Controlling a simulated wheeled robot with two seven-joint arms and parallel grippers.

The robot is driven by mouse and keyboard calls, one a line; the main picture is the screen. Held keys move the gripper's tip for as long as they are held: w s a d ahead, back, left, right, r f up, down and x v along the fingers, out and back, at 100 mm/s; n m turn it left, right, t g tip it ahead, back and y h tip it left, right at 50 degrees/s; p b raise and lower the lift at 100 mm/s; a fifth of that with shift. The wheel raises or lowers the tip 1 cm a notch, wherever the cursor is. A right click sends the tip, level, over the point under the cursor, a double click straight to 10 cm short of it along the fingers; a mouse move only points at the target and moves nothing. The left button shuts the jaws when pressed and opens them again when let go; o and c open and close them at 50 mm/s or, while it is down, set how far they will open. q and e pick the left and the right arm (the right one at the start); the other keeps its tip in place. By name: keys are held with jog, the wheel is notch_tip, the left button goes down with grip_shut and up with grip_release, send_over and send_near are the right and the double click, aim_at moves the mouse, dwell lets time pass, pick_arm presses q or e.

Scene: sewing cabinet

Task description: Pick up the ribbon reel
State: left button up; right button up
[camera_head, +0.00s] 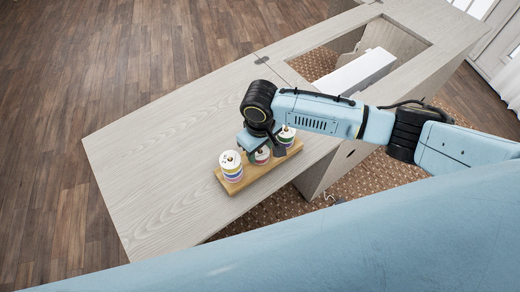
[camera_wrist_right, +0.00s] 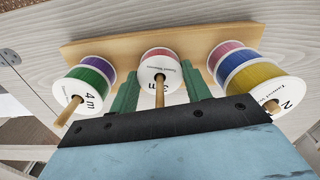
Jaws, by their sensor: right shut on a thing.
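The ribbon reels stand on a wooden holder board (camera_head: 222,180) on the cabinet top. My right gripper (camera_head: 262,152) is down at the middle stack, a white-topped reel with red ribbon (camera_head: 262,158). In the right wrist view its green fingers (camera_wrist_right: 160,90) are shut on this middle reel (camera_wrist_right: 158,68), one on each side, around its peg. A stack with green and purple ribbon (camera_wrist_right: 86,84) is at the left of that view. A stack with yellow, blue and red ribbon (camera_wrist_right: 250,75) is at the right. My left gripper does not show.
The pale wood cabinet top (camera_head: 160,165) is clear to the left of the holder. A rectangular opening with a white machine-like block (camera_head: 355,72) lies at the upper right. The outer stacks stand close beside my right gripper.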

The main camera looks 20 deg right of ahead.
notch_tip(320, 180, up, 18)
jog(key=p, duration=0.2)
jog(key=shift+f+p, duration=0.15)
jog(key=shift+p, duration=0.2)
